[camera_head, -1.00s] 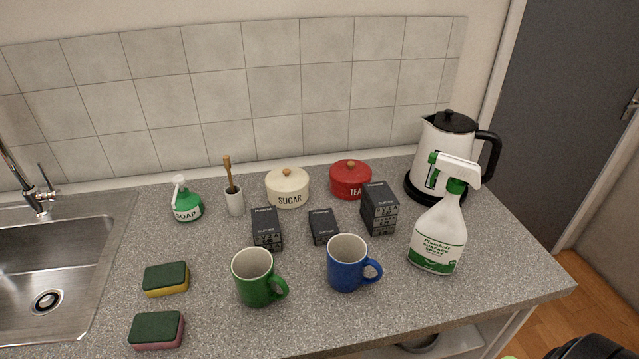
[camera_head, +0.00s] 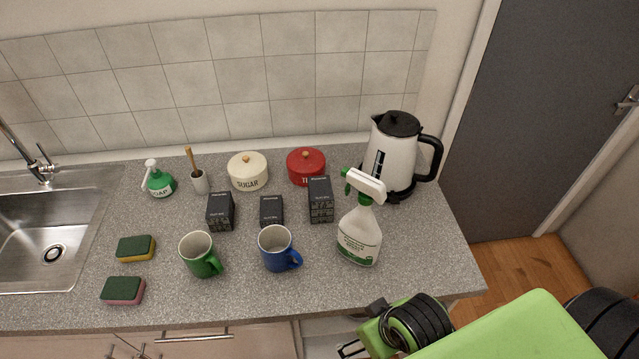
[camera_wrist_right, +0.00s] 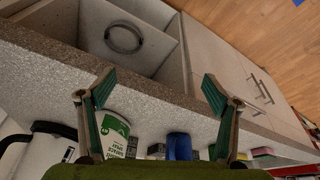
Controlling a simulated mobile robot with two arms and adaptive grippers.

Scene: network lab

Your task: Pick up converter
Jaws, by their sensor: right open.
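No thing that I can surely name as a converter shows. Three dark labelled boxes stand on the counter: a left one (camera_head: 220,211), a small middle one (camera_head: 271,211) and a taller right one (camera_head: 320,199). I cannot tell whether one is the converter. My right arm comes in at the lower right of the head view; its gripper (camera_head: 352,347) is low in front of the counter edge, partly cut off. In the right wrist view the gripper (camera_wrist_right: 158,88) is open and empty, its two fingers wide apart. My left gripper is not in view.
On the counter (camera_head: 150,312), a green mug (camera_head: 200,258), a blue mug (camera_head: 275,252) and a spray bottle (camera_head: 359,238) stand before the boxes. A kettle (camera_head: 392,160) stands back right, canisters behind. Two sponges (camera_head: 135,248) lie left. An open shelf (camera_wrist_right: 150,60) is below.

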